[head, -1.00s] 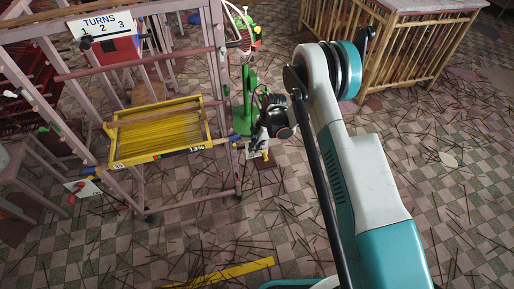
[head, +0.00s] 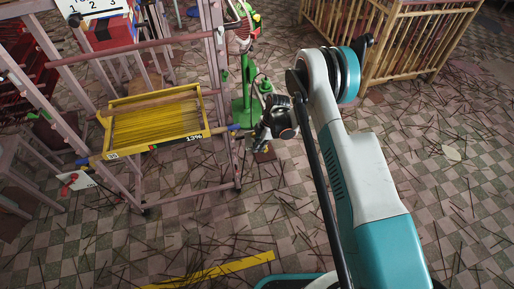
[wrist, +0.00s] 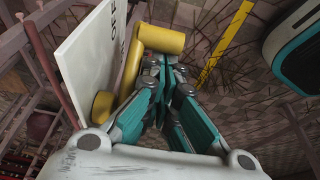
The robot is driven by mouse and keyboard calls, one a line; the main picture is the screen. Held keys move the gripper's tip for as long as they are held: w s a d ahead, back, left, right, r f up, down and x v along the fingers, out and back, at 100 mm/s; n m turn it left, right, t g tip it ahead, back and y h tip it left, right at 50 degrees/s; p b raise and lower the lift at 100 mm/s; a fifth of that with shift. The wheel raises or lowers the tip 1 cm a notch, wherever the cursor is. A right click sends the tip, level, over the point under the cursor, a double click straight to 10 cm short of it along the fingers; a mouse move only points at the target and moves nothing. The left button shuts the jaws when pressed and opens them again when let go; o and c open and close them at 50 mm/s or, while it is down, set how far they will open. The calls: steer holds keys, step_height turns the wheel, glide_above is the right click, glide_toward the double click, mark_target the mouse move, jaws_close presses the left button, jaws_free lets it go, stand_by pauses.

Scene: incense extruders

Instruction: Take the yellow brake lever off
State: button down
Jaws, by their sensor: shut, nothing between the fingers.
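The yellow brake lever (wrist: 130,68) shows in the wrist view, its bar running from a round yellow hub up to a thick yellow cylindrical grip. It stands beside a white plate (wrist: 84,58) with dark lettering that is partly readable as "OFF". My gripper (wrist: 168,66) is shut and empty, its fingertips just right of the bar and by the grip's lower edge. I cannot tell whether they touch it. In the head view my gripper (head: 268,140) is beside the rack's right post, and the lever is mostly hidden there.
A pinkish rack (head: 216,80) holds a yellow-framed tray (head: 205,118) left of my gripper. A green stand (head: 246,90) is just behind my gripper. Dark sticks litter the checkered floor; a yellow strip (head: 225,268) lies in front.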

steer(key=h, duration=0.1)
steer(key=d+t+h, duration=0.1)
steer(key=h, duration=0.1)
steer(key=shift+w+d+r+h, duration=0.1)
steer(key=shift+w+r+h, duration=0.05)
steer(key=shift+r+h, duration=0.2)
steer(key=shift+r, duration=0.15)
step_height(320, 180, up, 12)
steer(key=shift+a, duration=0.25)
stand_by(0.5)
